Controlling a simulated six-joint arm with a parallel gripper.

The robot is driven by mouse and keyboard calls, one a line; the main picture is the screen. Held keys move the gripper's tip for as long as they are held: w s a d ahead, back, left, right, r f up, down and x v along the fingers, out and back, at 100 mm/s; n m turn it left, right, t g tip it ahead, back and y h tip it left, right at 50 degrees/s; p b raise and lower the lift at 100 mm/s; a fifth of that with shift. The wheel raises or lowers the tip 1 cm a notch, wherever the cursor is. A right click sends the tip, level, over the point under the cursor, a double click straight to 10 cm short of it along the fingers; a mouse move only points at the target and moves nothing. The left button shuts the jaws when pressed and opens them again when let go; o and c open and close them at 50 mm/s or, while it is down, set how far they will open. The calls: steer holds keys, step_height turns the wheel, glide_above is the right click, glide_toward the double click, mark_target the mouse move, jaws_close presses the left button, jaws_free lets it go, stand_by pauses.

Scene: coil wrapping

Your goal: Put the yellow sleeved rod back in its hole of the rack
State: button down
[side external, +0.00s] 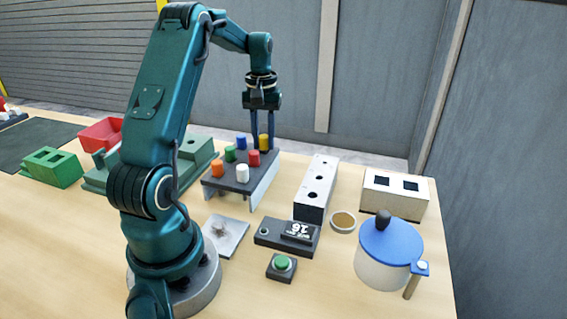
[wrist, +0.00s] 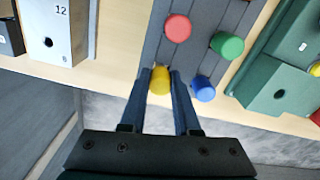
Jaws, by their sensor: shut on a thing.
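The yellow sleeved rod (side external: 264,143) is between the fingertips of my gripper (side external: 262,130), at the back right corner of the rack (side external: 266,179). My gripper is shut on the yellow sleeve, with a finger on each side. In the wrist view, the yellow sleeve (wrist: 160,80) shows between the fingertips of my gripper (wrist: 159,74), over the near edge of the rack (wrist: 187,58). The rod below the sleeve is hidden. I cannot tell whether it is in its hole or just above it.
Beside it in the rack stand red (side external: 253,158), blue (side external: 241,142), green (side external: 230,153), orange (side external: 218,169) and white (side external: 243,173) sleeved rods. A green fixture (side external: 196,149) stands behind left.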

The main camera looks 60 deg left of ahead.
steer(key=shift+f, duration=0.25)
steer(key=shift+f, duration=0.5)
steer(key=c, duration=0.6)
jaws_free()
steer(key=shift+c, duration=0.2)
step_height(320, 180, up, 12)
steer(key=w+d+r+m+t, duration=0.1)
steer(key=d+r+m, duration=0.1)
steer(key=d+r, duration=0.35)
steer(key=s+d+f+m+t, duration=0.2)
steer(key=s+d+f+m, duration=0.1)
steer(key=d, duration=0.7)
steer(key=s+d+f+m+t, duration=0.2)
steer(key=s+d+f+m, duration=0.2)
steer(key=s+d+m, duration=0.2)
steer(key=s+d, duration=0.2)
steer(key=d, duration=0.2)
steer(key=shift+d+f+t, duration=0.15)
steer(key=shift+d+t, duration=0.15)
steer(key=shift+d, duration=0.1)
